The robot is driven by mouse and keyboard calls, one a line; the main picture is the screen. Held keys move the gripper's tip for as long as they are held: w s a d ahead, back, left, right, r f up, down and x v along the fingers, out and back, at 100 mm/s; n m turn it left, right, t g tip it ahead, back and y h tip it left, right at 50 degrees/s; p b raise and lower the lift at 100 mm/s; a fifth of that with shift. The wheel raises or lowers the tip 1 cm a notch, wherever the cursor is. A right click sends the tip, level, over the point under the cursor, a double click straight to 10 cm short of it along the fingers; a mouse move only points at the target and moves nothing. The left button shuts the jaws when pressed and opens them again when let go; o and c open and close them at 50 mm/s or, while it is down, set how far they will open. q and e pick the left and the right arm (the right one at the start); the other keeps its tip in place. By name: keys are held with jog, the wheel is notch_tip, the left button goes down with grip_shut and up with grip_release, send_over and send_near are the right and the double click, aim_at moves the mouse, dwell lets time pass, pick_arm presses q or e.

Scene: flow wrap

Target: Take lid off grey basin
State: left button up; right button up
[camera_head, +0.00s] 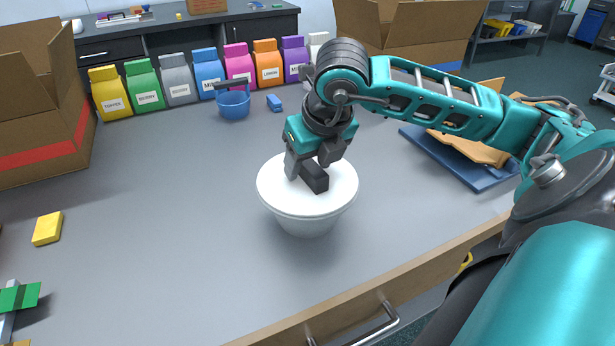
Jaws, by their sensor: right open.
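The grey basin (306,226) stands upright on the grey table, near the front edge. A white round lid (278,196) sits on top of it and covers its opening. A dark block-shaped handle (314,177) sticks up from the middle of the lid. My right gripper (309,172) is open, pointing down at the handle, with its fingers close around or beside it. Whether the fingers touch the handle cannot be told.
Several coloured bags (144,86) line the back of the table, with a blue bucket (234,104) before them. Cardboard boxes (38,105) stand at left and back right. A blue tray (470,170) lies right. A yellow block (47,228) lies left. Table left of the basin is clear.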

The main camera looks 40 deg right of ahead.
dwell(0.4)
jog(key=c, duration=1.1)
jog(key=shift+o, duration=0.2)
